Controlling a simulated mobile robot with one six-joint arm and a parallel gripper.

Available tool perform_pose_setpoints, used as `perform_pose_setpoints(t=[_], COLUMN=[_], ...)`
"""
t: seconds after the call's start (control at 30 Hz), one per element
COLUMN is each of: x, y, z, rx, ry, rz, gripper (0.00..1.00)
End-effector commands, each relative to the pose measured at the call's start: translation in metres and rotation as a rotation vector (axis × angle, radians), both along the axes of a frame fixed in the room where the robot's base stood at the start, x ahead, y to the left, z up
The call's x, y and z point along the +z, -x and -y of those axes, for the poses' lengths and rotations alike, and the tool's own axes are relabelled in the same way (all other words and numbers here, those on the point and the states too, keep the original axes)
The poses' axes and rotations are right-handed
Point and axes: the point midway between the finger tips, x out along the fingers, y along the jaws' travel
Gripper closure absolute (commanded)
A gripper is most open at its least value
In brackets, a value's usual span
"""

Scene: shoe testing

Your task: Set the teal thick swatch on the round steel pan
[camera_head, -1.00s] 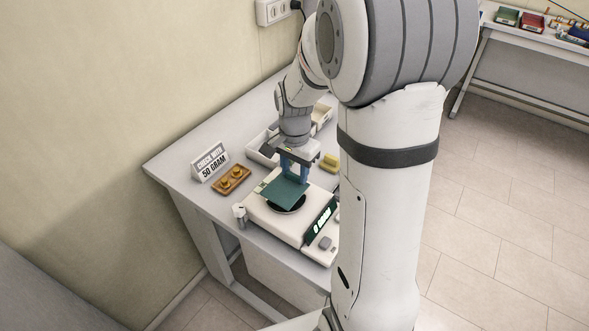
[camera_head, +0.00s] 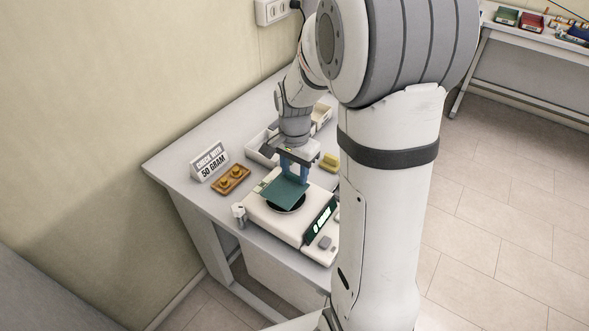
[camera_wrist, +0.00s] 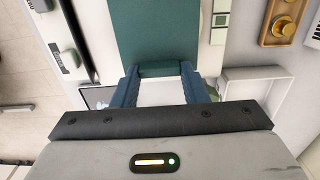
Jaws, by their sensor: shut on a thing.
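The teal swatch (camera_head: 284,192) is a flat square sheet over the scale's round pan (camera_head: 288,208), which shows as a dark disc with its rim beyond the swatch's lower edge. I cannot tell whether the swatch touches the pan. My gripper (camera_head: 294,172) is shut on the swatch's back edge, its blue fingers pointing down. In the wrist view the swatch (camera_wrist: 158,35) reaches away from between the fingers (camera_wrist: 160,75) and hides the pan.
The white scale (camera_head: 270,221) has a dark display (camera_head: 320,217). Left are a wooden block with brass weights (camera_head: 232,179) and a "check with 50 gram" sign (camera_head: 209,163). White trays (camera_head: 262,150) and a yellow item (camera_head: 330,162) stand behind.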

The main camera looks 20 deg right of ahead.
Motion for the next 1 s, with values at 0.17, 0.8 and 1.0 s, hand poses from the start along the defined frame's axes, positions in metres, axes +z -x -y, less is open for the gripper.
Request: perform_pose_setpoints(t=[0.17,0.8,1.0], x=[-0.006,-0.018,-0.017], y=[0.0,0.0,0.0], z=[0.0,-0.001,-0.001], rx=[0.0,0.001,0.001], ry=[0.0,0.0,0.0], rz=[0.0,0.0,0.0], gripper=[0.81,0.51,0.35])
